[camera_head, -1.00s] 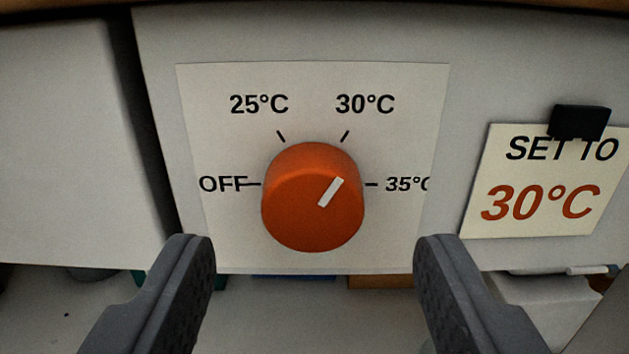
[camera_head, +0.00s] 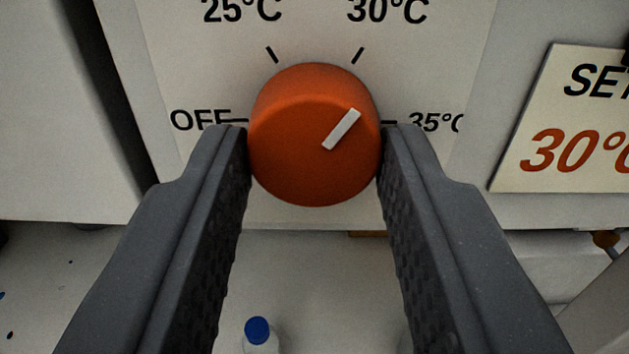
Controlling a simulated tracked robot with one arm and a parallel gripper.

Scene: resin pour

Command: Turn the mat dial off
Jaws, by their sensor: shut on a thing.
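The orange mat dial (camera_head: 300,150) is a round knob with a white pointer line on its face. The line slants up and to the right, toward the 30°C tick. The dial plate (camera_head: 190,65) carries OFF at the left, 25°C and 30°C above, and 35°C at the right. My gripper (camera_head: 315,140) is shut on the dial, one finger against its left side and one against its right. The fingertips cover part of the plate near the OFF and 35°C marks.
A card (camera_head: 560,140) reading 30°C in orange hangs to the right of the plate, cut by the picture edge. A bottle with a blue cap (camera_head: 257,330) stands below, between my fingers. A pale cabinet (camera_head: 60,120) is at the left.

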